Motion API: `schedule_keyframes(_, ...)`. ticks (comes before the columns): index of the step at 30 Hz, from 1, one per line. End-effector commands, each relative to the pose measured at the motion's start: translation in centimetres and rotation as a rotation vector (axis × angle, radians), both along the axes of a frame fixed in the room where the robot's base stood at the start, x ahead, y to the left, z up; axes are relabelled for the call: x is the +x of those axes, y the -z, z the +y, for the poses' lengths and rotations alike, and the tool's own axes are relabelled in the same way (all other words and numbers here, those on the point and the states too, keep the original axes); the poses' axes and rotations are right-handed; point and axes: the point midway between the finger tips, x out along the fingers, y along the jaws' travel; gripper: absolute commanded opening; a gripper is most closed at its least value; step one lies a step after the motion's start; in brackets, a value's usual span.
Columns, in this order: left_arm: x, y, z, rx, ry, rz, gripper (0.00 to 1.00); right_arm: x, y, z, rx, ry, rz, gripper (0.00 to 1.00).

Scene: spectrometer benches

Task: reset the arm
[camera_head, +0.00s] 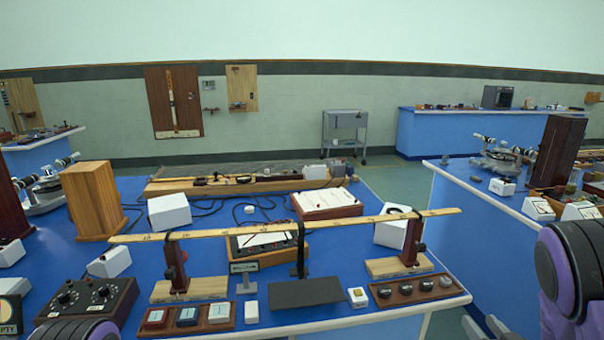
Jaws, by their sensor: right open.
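My right arm (572,272), black and purple, rises at the lower right edge. My right gripper (485,327) shows only as two grey fingertips at the bottom edge, apart and with nothing seen between them. They are just right of the near bench's front corner, over the floor. A purple and black part of my left arm (98,331) shows at the bottom left. My left gripper is out of view.
The blue bench (345,315) holds a long wooden beam (290,228) on two posts, a dark plate (306,292), a tray of dark knobs (417,290) and a wooden box (92,200). Another blue bench (470,215) stands right, with open floor between.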

Motion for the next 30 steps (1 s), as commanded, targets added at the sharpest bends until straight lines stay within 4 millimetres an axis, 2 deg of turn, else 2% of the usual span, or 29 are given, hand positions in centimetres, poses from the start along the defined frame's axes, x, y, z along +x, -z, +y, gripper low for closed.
schedule_keyframes(5, 0.0, 0.0, 0.0, -0.001, 0.000, 0.001, 0.43, -1.7, 5.1, 1.1, 0.066, 0.123, 0.150, 0.51)
schedule_keyframes(8, 0.0, 0.0, 0.0, -0.001, 0.000, 0.001, 0.43, -3.5, 8.8, 2.1, 0.110, 0.201, 0.265, 0.51)
schedule_keyframes(11, 0.0, 0.0, 0.0, -0.001, 0.000, 0.001, 0.43, -6.6, 13.2, 3.7, 0.159, 0.282, 0.405, 0.51)
schedule_keyframes(14, 0.0, 0.0, 0.0, -0.001, 0.000, 0.001, 0.43, -11.5, 18.0, 6.1, 0.210, 0.375, 0.585, 0.51)
schedule_keyframes(15, 0.0, 0.0, 0.0, -0.001, 0.000, 0.001, 0.43, -13.9, 19.9, 7.3, 0.228, 0.411, 0.666, 0.51)
schedule_keyframes(18, 0.0, 0.0, 0.0, 0.000, 0.000, 0.001, 0.43, -20.2, 23.5, 10.1, 0.255, 0.481, 0.851, 0.51)
schedule_keyframes(21, 0.0, 0.0, 0.0, 0.000, 0.000, 0.001, 0.43, -24.7, 25.4, 12.4, 0.262, 0.494, 0.968, 0.51)
schedule_keyframes(24, 0.0, 0.0, 0.0, -0.001, 0.000, 0.001, 0.43, -26.9, 26.4, 13.3, 0.261, 0.485, 1.026, 0.51)
schedule_keyframes(30, 0.0, 0.0, 0.0, -0.001, 0.000, 0.001, 0.43, -27.5, 26.6, 13.2, 0.255, 0.487, 1.037, 0.51)
